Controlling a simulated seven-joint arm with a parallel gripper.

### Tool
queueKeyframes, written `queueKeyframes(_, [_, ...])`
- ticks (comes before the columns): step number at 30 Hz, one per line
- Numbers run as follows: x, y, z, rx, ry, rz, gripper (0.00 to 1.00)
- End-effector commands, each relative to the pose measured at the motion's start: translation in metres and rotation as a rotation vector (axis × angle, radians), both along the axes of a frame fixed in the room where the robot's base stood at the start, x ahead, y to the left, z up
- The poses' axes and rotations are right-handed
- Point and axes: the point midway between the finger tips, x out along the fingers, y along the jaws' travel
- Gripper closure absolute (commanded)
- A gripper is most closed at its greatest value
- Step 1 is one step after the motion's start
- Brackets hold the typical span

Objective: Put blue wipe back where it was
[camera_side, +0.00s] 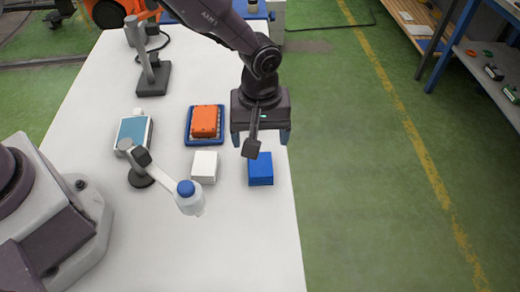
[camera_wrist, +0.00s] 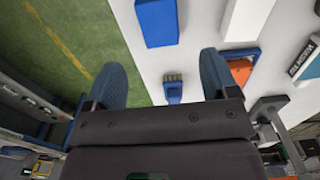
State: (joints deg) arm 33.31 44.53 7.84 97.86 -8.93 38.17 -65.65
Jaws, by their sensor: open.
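A blue block (camera_side: 261,170), which looks like the blue wipe, lies on the white table near its right edge. It also shows in the wrist view (camera_wrist: 157,22), beyond the fingertips. My gripper (camera_side: 260,140) is open above the table, just behind the blue block in the side view and apart from it. In the wrist view my gripper's (camera_wrist: 162,60) two blue fingers are wide apart with nothing held. A small blue brush-like item (camera_wrist: 173,88) shows between the fingers, lower down on the table; my gripper hides it in the side view.
A white block (camera_side: 204,166) lies left of the blue one. An orange block (camera_side: 204,121) sits in a blue tray (camera_side: 189,139). A teal-topped white item (camera_side: 133,130) lies further left. A jointed stand with a blue-capped head (camera_side: 188,195) overhangs the table. The front table area is clear.

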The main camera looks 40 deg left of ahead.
Motion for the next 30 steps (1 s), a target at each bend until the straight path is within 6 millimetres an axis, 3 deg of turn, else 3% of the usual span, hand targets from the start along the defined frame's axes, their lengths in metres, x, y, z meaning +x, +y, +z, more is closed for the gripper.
queueKeyframes(4, [0.000,0.000,0.021,0.000,-0.001,0.000,0.20])
queueKeyframes(14, [0.000,0.001,0.032,0.000,-0.001,-0.002,0.20])
queueKeyframes(16, [0.001,0.006,0.041,-0.008,-0.010,-0.013,0.20])
queueKeyframes(20, [-0.002,0.028,0.085,-0.043,-0.053,-0.076,0.20])
queueKeyframes(23, [-0.013,0.058,0.131,-0.069,-0.108,-0.162,0.20])
queueKeyframes(27, [-0.042,0.101,0.188,-0.075,-0.201,-0.300,0.20])
queueKeyframes(30, [-0.070,0.129,0.218,-0.054,-0.271,-0.403,0.20])
